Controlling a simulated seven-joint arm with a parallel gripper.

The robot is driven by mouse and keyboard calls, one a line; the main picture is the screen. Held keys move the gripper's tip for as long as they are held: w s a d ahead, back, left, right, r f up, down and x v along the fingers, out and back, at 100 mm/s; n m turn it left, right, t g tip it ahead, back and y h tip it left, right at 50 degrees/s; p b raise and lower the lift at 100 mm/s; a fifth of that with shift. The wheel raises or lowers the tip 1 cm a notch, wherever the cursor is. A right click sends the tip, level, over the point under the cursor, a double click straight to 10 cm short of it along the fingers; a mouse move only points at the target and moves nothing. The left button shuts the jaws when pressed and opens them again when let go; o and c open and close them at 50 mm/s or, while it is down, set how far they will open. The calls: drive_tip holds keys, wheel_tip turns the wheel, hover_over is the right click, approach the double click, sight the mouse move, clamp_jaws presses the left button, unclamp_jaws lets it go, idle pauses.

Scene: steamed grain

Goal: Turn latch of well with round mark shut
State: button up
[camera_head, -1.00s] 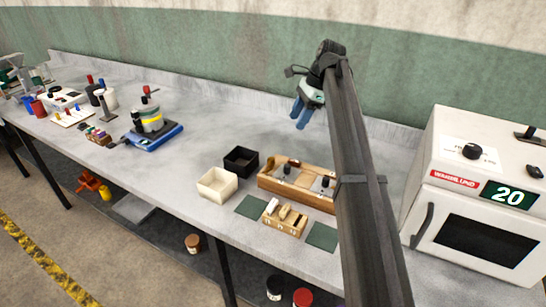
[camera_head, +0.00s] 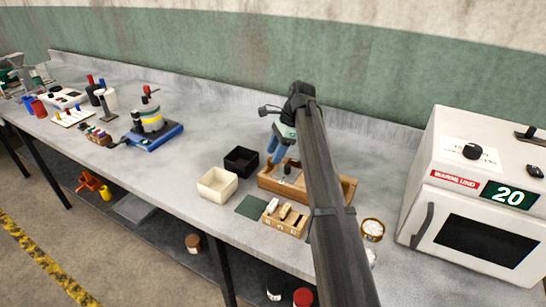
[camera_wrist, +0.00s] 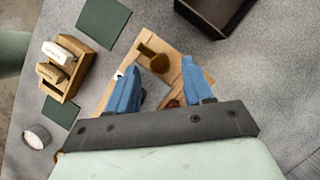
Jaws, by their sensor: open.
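The wooden block with wells (camera_head: 348,186) stands on the bench, partly hidden by my arm. It also shows in the wrist view (camera_wrist: 178,48), under my gripper. A dark knob (camera_wrist: 151,55) stands at one well, with a light wooden piece (camera_wrist: 172,98) near it that may be a latch. I cannot make out a round mark or which way a latch points. My gripper (camera_head: 274,154) is above the block's left end. Its blue fingers are open and empty in the wrist view (camera_wrist: 160,66), spread over the well area. I cannot tell whether they touch anything.
A black box (camera_head: 241,161) and a cream box (camera_head: 217,185) stand left of the block. A small wooden rack (camera_head: 285,220) and a green mat (camera_head: 250,207) lie in front. A round tin (camera_head: 373,229) and a white oven (camera_head: 480,200) are to the right.

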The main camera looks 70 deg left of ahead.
sight(269, 165)
drive_tip(key=shift+x, duration=1.2)
clamp_jaws()
